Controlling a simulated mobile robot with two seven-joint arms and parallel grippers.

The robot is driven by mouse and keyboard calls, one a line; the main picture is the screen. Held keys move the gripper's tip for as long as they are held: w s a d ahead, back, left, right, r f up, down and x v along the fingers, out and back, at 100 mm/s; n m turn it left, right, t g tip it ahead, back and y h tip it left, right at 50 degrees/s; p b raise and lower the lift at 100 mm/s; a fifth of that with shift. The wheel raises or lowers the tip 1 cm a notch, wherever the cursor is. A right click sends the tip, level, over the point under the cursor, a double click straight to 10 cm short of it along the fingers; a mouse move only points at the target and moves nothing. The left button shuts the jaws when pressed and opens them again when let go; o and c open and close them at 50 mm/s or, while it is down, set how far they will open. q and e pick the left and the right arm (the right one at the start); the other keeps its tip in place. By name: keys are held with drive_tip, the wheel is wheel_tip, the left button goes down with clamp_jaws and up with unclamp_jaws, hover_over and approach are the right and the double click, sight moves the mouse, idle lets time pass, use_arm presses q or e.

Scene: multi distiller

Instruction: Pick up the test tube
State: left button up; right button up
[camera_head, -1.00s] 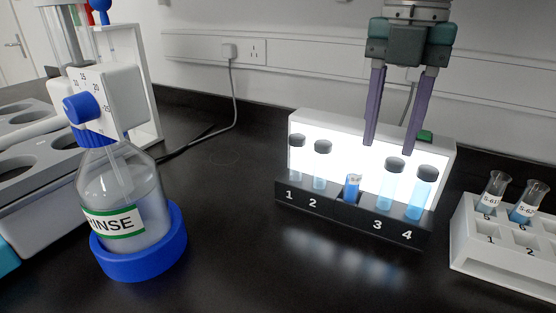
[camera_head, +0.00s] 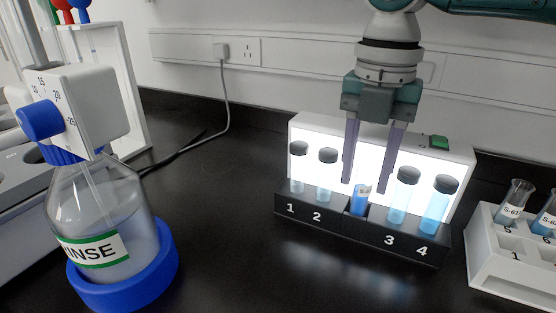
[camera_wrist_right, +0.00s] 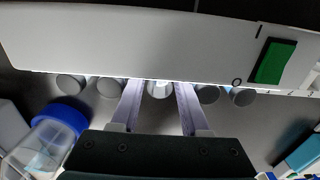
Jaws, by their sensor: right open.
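The uncapped test tube (camera_head: 361,200) with blue liquid and a pale label stands in the middle slot of the black rack (camera_head: 340,224), between the capped vials at 2 and 3. My right gripper (camera_head: 365,184) points down over it, open, with the purple fingertips on either side of the tube's top. In the right wrist view the pale round top of the tube (camera_wrist_right: 160,90) lies between my two fingers (camera_wrist_right: 159,92). I cannot tell whether a finger touches it. My left gripper is not in view.
Capped vials (camera_head: 405,195) stand close on both sides of the slot. A lit white panel (camera_head: 455,156) with a green switch (camera_head: 440,142) stands right behind. A rinse bottle (camera_head: 105,225) is at left, a white tube rack (camera_head: 510,270) at right. The bench front is clear.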

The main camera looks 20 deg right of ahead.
drive_tip(key=shift+f, duration=0.45)
drive_tip(key=shift+c, duration=0.2)
clamp_jaws()
